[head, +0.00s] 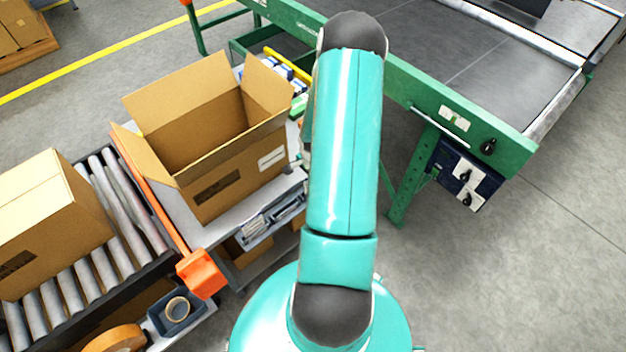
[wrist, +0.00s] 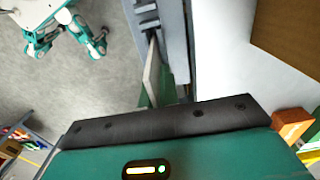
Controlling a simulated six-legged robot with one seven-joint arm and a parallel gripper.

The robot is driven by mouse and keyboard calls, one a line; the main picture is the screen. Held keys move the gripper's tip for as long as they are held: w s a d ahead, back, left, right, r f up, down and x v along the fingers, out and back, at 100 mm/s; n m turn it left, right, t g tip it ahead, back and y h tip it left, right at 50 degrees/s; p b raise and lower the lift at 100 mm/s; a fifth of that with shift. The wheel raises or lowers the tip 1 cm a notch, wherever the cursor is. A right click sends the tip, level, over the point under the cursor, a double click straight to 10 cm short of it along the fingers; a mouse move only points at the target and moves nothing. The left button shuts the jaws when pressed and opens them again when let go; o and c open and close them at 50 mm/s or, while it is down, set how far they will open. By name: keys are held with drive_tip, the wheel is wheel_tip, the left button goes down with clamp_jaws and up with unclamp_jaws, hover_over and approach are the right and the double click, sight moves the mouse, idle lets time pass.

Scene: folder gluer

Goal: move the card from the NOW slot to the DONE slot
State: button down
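A grey slotted rack (head: 270,219) is on the front side of the packing bench in the head view. It also shows edge-on in the wrist view (wrist: 178,45). A thin pale upright piece (wrist: 151,72), possibly the card, stands at the rack, with a green piece (wrist: 146,98) below it. I cannot read any NOW or DONE label. My gripper (wrist: 165,122) shows only as a dark plate on a teal body, close to the rack.
An open cardboard box (head: 222,172) stands on the bench (head: 215,232) above the rack. A roller conveyor (head: 130,235) with a closed box (head: 45,225) is at left. A green-framed belt conveyor (head: 490,125) is at right. Grey floor (head: 480,270) at lower right is clear.

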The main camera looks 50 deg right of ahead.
drive_tip(key=c, duration=1.6)
unclamp_jaws()
wheel_tip(320, 180, up, 14)
drive_tip(key=shift+f, duration=0.1)
